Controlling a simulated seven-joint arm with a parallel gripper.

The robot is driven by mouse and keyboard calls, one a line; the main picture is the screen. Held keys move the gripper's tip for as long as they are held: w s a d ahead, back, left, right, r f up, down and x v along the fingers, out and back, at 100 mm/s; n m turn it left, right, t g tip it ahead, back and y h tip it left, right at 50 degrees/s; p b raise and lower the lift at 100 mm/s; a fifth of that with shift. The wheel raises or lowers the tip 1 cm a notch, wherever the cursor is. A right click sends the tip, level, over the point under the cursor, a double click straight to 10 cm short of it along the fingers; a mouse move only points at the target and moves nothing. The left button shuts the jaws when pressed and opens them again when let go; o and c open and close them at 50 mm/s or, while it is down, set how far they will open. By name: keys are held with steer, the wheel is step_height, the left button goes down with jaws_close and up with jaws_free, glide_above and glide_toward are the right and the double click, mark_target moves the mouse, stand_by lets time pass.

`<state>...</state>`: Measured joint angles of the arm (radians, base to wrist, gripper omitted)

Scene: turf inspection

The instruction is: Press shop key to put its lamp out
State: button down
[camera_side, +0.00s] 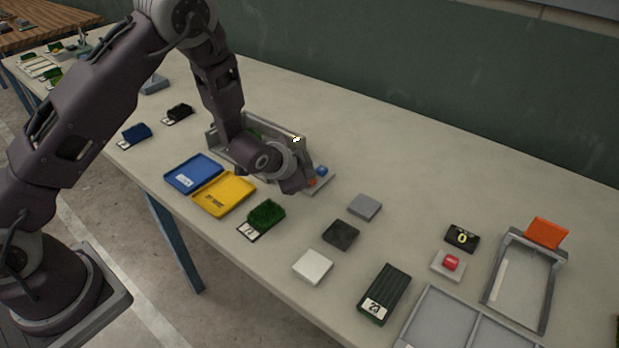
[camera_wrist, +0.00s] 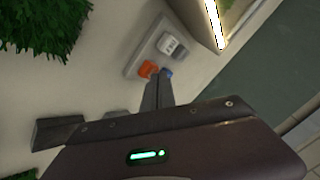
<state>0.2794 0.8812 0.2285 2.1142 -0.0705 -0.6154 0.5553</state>
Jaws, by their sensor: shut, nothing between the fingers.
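A small grey key plate (camera_wrist: 137,60) carries an orange key (camera_wrist: 148,69), a blue key (camera_wrist: 167,72) and a pale key (camera_wrist: 171,46) with a label too small to read. In the side view the blue key (camera_side: 321,170) and orange key (camera_side: 312,183) show beside my gripper (camera_side: 301,189). My gripper (camera_wrist: 161,77) is shut and empty, its tips over or just at the orange and blue keys; I cannot tell whether they touch. Which key is the shop key is not clear. A lit strip (camera_wrist: 215,22) glows beside the plate, on a grey-walled box (camera_side: 300,150) behind my wrist.
Blue (camera_side: 193,172) and yellow (camera_side: 224,195) trays and a green turf sample (camera_side: 265,214) lie left of my gripper. Several flat blocks, including a grey one (camera_side: 364,207), lie to the right. A red button (camera_side: 451,262) stands farther right. Bare table lies behind.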

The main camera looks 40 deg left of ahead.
steer(key=shift+f, duration=0.2)
steer(key=shift+r, duration=0.1)
steer(key=shift+r, duration=0.65)
steer(key=shift+r, duration=0.1)
step_height(320, 180, up, 5)
steer(key=shift+r, duration=0.45)
